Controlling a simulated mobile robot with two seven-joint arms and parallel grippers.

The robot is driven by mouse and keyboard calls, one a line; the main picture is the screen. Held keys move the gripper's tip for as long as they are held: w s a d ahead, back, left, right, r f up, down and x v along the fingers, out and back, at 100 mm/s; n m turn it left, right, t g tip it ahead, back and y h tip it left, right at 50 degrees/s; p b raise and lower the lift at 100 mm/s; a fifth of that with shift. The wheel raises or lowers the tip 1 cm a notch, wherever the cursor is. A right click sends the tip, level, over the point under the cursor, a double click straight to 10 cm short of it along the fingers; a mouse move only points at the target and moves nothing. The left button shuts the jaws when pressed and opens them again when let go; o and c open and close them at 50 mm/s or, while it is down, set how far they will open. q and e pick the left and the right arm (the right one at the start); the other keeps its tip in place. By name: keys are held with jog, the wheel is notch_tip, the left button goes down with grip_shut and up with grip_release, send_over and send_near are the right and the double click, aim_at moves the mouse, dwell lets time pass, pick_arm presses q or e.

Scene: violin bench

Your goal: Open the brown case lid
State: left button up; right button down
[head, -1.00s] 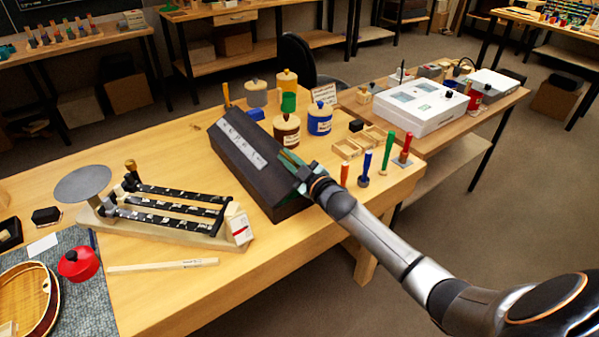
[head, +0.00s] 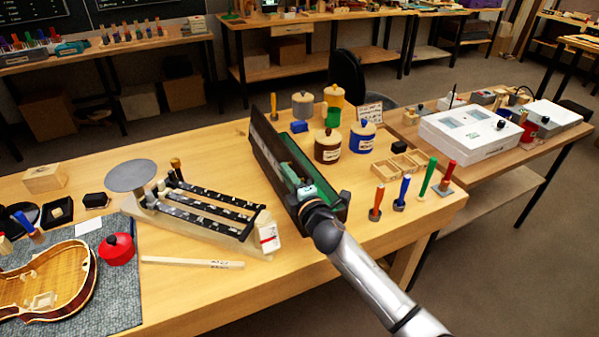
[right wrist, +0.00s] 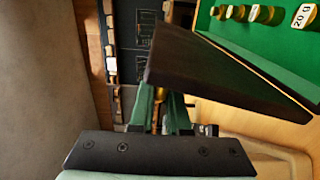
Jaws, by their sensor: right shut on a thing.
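The brown case stands on the wooden bench, with its dark lid (head: 262,142) raised and tilted up. A green interior with several brass weights (right wrist: 255,13) shows at the top right of that view. My left gripper is not in view.
A balance (head: 190,205) stands left of the case. Several coloured-handled tools (head: 402,190) and a wooden tray (head: 398,165) are to the right.

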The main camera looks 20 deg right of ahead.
jog(key=shift+a+f+n+b, duration=0.1)
jog(key=shift+a+n+b, duration=0.2)
jog(key=shift+a+n, duration=1.1)
jog(key=shift+a, duration=0.1)
jog(key=c, duration=0.9)
grip_release()
jog(key=shift+s+f, duration=0.1)
jog(key=shift+f, duration=0.1)
jog(key=s, duration=0.8)
jog(key=s+d, duration=0.1)
jog(key=s, duration=0.3)
jog(key=shift+s, duration=0.25)
